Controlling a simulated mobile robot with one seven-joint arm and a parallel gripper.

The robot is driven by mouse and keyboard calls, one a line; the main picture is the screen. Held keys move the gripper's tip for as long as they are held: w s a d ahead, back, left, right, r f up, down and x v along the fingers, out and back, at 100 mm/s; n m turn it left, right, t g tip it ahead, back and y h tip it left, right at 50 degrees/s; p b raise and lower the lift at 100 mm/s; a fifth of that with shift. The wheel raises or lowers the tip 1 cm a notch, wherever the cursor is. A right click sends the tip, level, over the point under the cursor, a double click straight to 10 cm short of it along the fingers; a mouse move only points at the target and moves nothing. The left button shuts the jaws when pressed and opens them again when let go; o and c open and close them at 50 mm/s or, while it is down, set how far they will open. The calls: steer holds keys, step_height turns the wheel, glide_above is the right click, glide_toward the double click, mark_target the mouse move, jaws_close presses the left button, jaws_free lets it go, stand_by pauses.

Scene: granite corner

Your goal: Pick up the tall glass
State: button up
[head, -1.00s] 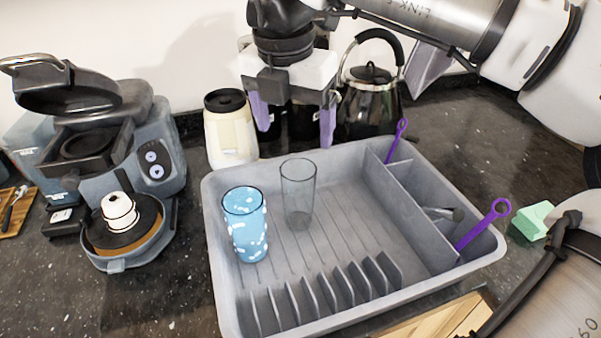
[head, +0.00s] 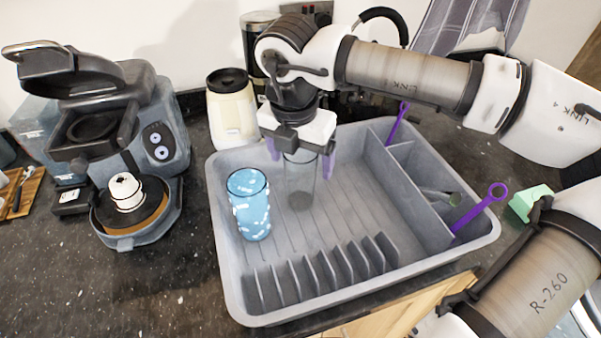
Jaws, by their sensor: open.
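The tall glass (head: 300,188) is clear grey and stands upright in the grey dish rack, right of a blue patterned cup (head: 249,205). My gripper (head: 300,168) is open above and around the glass's upper part. One purple finger shows on each side of it, left and right. The gripper body hides the glass's rim. I cannot tell whether the fingers touch the glass.
The dish rack (head: 345,297) has upright dividers at the front and side compartments with purple-handled utensils (head: 480,208). A cream jar (head: 230,112) stands behind it. A green sponge (head: 529,202) lies right.

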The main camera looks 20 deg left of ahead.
steer(key=shift+w+f, duration=0.2)
steer(key=shift+f, duration=0.9)
steer(key=c, duration=1.2)
steer(key=shift+r, duration=0.2)
